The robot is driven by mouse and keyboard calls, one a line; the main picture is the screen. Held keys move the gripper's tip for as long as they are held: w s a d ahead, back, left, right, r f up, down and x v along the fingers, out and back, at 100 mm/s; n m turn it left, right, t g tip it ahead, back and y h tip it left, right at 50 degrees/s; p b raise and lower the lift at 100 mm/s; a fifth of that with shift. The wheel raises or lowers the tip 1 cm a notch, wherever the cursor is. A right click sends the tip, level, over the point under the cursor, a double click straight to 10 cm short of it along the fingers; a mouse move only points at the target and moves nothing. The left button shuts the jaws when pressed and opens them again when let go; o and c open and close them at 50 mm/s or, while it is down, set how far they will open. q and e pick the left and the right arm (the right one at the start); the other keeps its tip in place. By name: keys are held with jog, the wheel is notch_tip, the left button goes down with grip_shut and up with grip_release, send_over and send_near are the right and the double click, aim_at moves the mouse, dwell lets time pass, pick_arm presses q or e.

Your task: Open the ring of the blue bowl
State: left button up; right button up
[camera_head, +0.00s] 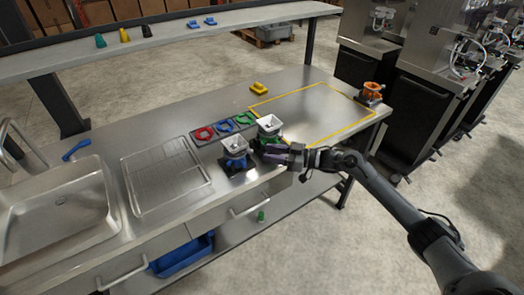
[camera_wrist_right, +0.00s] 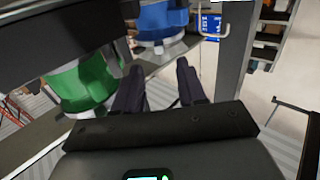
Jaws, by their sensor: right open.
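The blue bowl (camera_head: 236,145) is a white square-topped hopper on a blue and dark base near the table's front edge. Its blue part (camera_wrist_right: 162,20) shows at the top of the right wrist view. A similar white hopper with a green part (camera_head: 270,123) stands just right of it, and its green body (camera_wrist_right: 82,85) fills the left of the wrist view. My right gripper (camera_head: 272,152) is at the front edge beside these two, with its fingers (camera_wrist_right: 160,88) apart and nothing seen between them. The ring's closure is too small to make out. My left gripper is not in view.
Red, blue and green rings lie on a dark mat (camera_head: 213,140) behind the bowls. A yellow piece (camera_head: 259,88) and an orange unit (camera_head: 371,92) stand farther back and right. A sink (camera_head: 55,210) is at left. The yellow-outlined area (camera_head: 315,108) is clear.

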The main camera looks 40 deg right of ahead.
jog(key=v, duration=0.6)
jog(key=shift+p, duration=0.35)
jog(key=shift+c, duration=0.3)
